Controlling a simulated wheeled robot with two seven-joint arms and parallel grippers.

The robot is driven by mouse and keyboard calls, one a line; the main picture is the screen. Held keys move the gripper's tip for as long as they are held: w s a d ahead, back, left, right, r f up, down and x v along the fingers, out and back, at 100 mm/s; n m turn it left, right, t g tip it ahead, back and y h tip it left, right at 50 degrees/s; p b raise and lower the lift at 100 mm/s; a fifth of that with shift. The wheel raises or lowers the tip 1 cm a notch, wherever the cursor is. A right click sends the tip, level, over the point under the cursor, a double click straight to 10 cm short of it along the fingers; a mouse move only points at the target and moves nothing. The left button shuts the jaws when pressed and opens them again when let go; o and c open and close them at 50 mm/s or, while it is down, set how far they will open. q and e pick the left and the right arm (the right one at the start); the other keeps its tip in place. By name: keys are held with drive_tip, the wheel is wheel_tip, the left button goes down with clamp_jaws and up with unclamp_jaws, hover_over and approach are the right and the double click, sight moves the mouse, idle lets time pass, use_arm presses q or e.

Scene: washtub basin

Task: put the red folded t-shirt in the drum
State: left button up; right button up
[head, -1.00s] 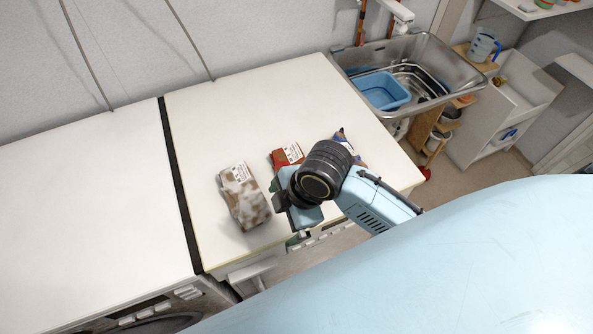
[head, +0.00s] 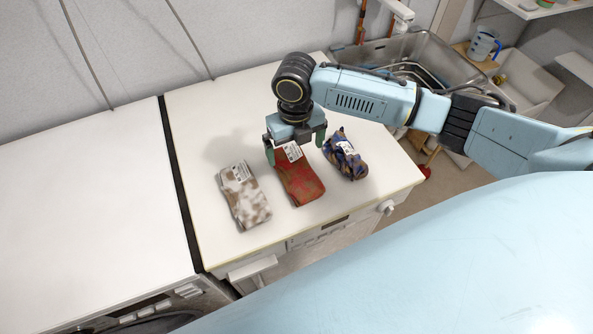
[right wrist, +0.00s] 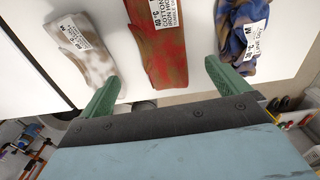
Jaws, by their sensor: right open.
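The red folded t-shirt (head: 301,183) lies on the white washer top, between two other folded garments. It has brownish stains and a white label at its far end. In the right wrist view the red t-shirt (right wrist: 158,45) lies ahead, between the finger directions. My right gripper (head: 295,152) is open and empty, above the far, labelled end of the t-shirt, with its green fingers on either side. In the right wrist view my right gripper's fingers (right wrist: 162,88) are spread wide. A drum cannot be clearly seen; a dark round machine front (head: 165,325) shows only partly at the bottom.
A white and brown garment (head: 243,197) lies left of the t-shirt and a blue patterned one (head: 345,157) lies right. A steel sink (head: 440,62) stands at the back right. The left worktop (head: 90,210) is clear.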

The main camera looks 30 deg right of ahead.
sight(296, 167)
wheel_tip(296, 167, down, 9)
drive_tip(key=shift+w+d+r, duration=0.1)
drive_tip(key=shift+d, duration=0.05)
idle(0.4)
drive_tip(key=shift+c, duration=0.4)
drive_tip(key=c, duration=1.1)
wheel_tip(296, 167, up, 10)
drive_tip(key=shift+f, duration=0.1)
